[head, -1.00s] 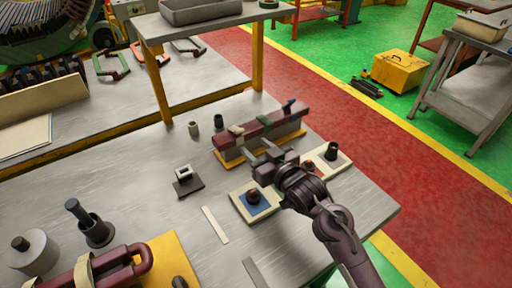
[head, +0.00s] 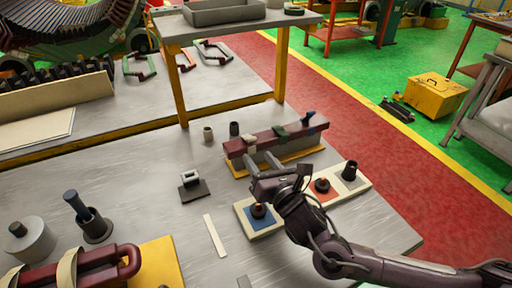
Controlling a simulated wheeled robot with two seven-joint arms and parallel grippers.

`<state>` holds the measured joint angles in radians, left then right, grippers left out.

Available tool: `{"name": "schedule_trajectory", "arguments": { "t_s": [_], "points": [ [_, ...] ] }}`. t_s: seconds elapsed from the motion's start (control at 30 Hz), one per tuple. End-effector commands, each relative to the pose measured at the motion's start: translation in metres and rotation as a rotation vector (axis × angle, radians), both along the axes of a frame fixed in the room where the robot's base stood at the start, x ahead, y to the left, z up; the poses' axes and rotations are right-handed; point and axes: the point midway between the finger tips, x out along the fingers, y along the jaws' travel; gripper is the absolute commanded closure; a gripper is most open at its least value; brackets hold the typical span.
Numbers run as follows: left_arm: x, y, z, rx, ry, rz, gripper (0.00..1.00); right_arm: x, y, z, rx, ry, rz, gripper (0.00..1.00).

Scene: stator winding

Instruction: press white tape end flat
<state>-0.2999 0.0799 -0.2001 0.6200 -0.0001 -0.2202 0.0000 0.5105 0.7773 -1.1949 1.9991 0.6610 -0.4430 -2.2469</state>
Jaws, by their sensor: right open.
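A dark red bar (head: 262,139) lies on a yellow-edged block (head: 295,155) at the middle of the bench. A white tape piece (head: 250,140) sits on its left part, a dark green one (head: 280,132) on its middle and a blue one (head: 308,119) near its right end. My right gripper (head: 260,157) is open and empty, its two fingers apart and pointing at the bar's near side just below the white tape. Whether a finger touches the bar, and how the white tape's end lies, is too small to tell. My left gripper is not in view.
Pads with small dark knobs, one blue (head: 262,222) and one orange (head: 325,193), lie close to my right wrist. A small dark stand (head: 194,189) and a pale strip (head: 215,236) lie to the left. A raised shelf (head: 228,27) stands behind.

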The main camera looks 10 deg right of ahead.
Motion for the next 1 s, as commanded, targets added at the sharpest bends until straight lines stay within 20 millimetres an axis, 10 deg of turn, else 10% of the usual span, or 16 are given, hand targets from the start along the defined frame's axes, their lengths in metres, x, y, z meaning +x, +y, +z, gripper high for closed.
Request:
{"name": "schedule_trajectory", "arguments": {
  "t_s": [0.23, 1.0],
  "points": [
    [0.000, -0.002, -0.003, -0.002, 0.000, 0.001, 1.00, 0.001, -0.017, -0.008, -0.241, -0.087, -0.030, 0.55],
    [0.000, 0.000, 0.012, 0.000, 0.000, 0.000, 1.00, 0.073, 0.006, -0.009, -0.242, -0.087, -0.030, 0.55]
  ]
}}
